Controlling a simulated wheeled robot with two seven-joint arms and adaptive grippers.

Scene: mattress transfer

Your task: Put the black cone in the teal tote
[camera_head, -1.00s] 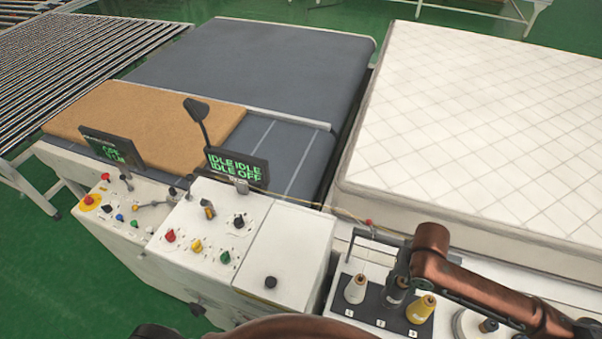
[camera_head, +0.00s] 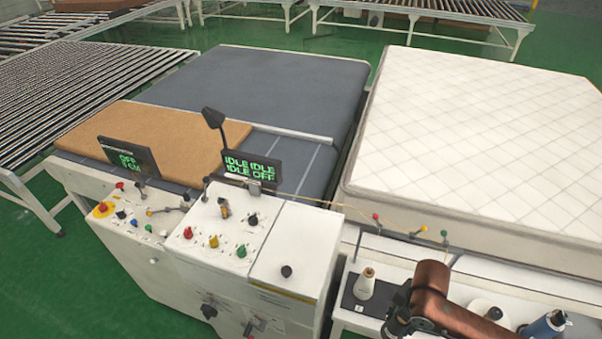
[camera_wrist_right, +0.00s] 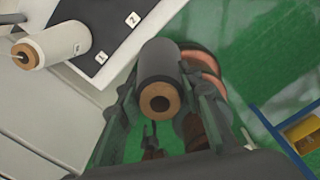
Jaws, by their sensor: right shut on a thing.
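The black cone (camera_wrist_right: 163,64), dark with a tan core end, is between the fingers of my right gripper (camera_wrist_right: 160,88) in the right wrist view. The gripper is shut on it, with green floor behind it. In the head view my right gripper (camera_head: 402,316) is at the bottom edge, at the near side of the black numbered board (camera_head: 352,304). My arm hides part of that board, and the cone cannot be made out there. I cannot make out a teal tote in either view. My left gripper is not in view.
A white cone (camera_head: 366,284) stands on the board and shows in the wrist view (camera_wrist_right: 55,45). A blue-and-white item (camera_head: 545,326) is at the shelf's right. A blue-edged thing with yellow (camera_wrist_right: 300,130) is at the wrist view's right. The mattress (camera_head: 480,150) lies behind.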

